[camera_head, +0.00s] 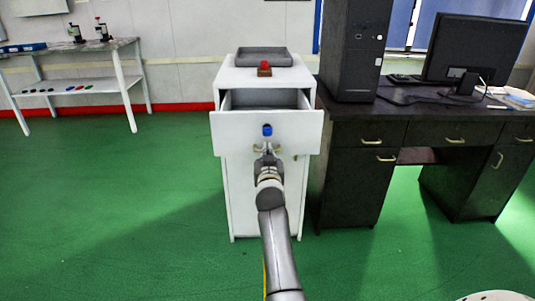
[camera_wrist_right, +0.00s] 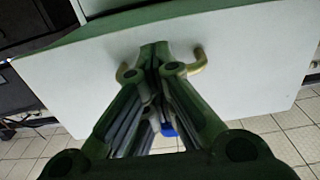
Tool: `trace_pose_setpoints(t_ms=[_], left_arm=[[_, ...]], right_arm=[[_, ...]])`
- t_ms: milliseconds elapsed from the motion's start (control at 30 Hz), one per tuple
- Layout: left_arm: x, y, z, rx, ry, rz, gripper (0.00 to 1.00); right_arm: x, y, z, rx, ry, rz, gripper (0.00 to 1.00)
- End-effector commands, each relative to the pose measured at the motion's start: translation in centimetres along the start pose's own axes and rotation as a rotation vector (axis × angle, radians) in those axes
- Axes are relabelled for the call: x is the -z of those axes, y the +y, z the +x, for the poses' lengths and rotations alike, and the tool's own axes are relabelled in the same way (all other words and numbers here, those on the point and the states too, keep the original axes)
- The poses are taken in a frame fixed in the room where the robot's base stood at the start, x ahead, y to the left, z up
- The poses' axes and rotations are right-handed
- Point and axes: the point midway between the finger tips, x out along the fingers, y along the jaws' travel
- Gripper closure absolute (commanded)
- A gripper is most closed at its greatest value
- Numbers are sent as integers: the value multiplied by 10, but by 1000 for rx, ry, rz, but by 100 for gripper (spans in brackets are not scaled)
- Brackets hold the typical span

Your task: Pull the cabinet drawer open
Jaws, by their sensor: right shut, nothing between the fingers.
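The white cabinet (camera_head: 240,195) stands in the middle of the head view. Its top drawer (camera_head: 230,133) is pulled out, and the grey inside shows behind the drawer front. In the right wrist view the white drawer front (camera_wrist_right: 85,80) fills most of the picture, with both ends of its brass handle (camera_wrist_right: 199,62) showing. My right gripper (camera_head: 267,150) is at the handle, and its fingertips (camera_wrist_right: 155,50) cover the handle's middle. The fingers are shut with nothing gripped between them; whether they touch the handle is unclear. My left gripper is not in view.
A grey tray (camera_head: 286,58) and a small red-topped item (camera_head: 264,68) are on the cabinet top. A dark desk (camera_head: 345,190) with a computer tower (camera_head: 352,50) and monitor (camera_head: 475,50) stands close on the right. A side table (camera_head: 100,50) is far left. Green floor at left is clear.

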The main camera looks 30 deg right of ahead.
Motion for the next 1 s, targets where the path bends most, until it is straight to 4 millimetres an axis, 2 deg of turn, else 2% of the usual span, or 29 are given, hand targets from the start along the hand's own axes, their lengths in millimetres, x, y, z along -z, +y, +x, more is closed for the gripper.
trace_pose_setpoints(t_ms=[67, 700, 1000], left_arm=[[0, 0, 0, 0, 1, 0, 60], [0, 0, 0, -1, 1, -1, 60], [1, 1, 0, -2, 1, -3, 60]], right_arm=[[0, 0, 0, 0, -1, 0, 98], [-1, 0, 0, 0, -1, 0, 18], [0, 0, 0, 0, -1, 0, 18]])
